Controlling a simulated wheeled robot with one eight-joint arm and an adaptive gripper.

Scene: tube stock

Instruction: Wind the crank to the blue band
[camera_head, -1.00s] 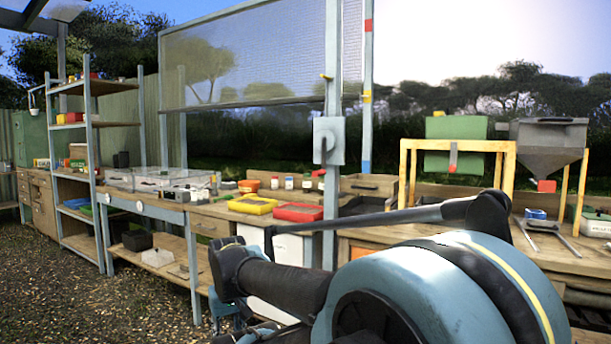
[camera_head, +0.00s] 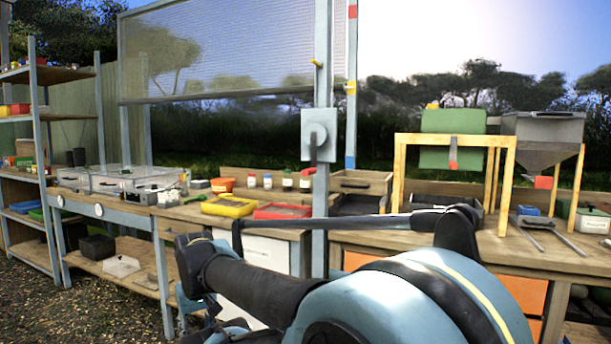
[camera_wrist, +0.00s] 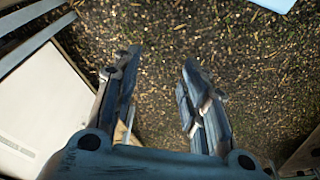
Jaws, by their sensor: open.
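The crank (camera_head: 317,136) is on a pale grey box (camera_head: 308,118) fixed to a blue-grey post. Its handle's exact angle is too small to tell. A mesh screen (camera_head: 220,55) hangs left of the post. The post behind it carries a red band (camera_head: 352,12), a yellow band (camera_head: 350,88) and a blue band (camera_head: 350,162). A small yellow piece (camera_head: 316,63) sticks out of the front post above the crank. My gripper (camera_wrist: 160,68) is open and empty in the wrist view, over gravel, away from the crank. My arm crosses the head view's lower part.
A workbench holds a yellow tray (camera_head: 229,207), a red tray (camera_head: 283,211) and several small jars. A wooden frame with a green drum (camera_head: 448,150) and a grey hopper (camera_head: 545,135) stand at right. Shelving stands at left. Gravel (camera_head: 80,305) is open at lower left.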

